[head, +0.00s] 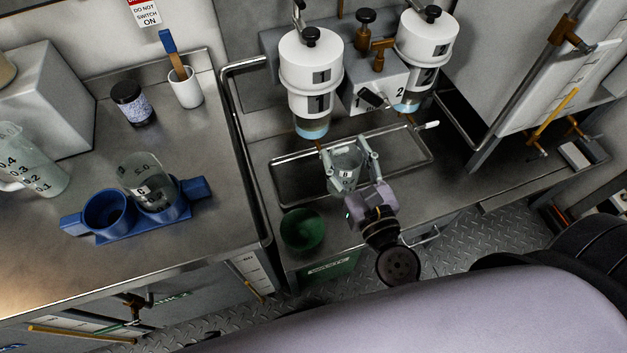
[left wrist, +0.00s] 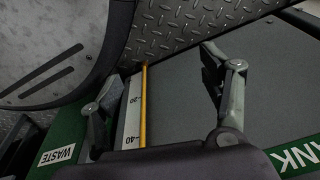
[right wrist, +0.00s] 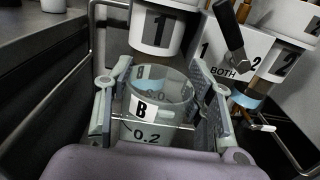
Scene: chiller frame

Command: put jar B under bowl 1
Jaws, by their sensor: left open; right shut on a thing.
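Jar B (head: 346,171) is a clear measuring jar with a white B label. My right gripper (head: 344,158) is shut on it and holds it upright or nearly so. In the right wrist view, jar B (right wrist: 150,110) stands between the two fingers of my right gripper (right wrist: 160,92). Bowl 1 (head: 309,75) is a white vessel marked 1 with a bluish lower end. In the right wrist view, bowl 1 (right wrist: 156,32) shows behind and above the jar. My left gripper (left wrist: 168,95) is open and empty, seen only in the left wrist view.
A metal tray (head: 279,190) lies beneath the jar. Bowl 2 (head: 424,42) hangs to the right of bowl 1, with a valve block (head: 380,82) between them. A blue holder (head: 118,237) with another jar (head: 138,172) is on the left bench.

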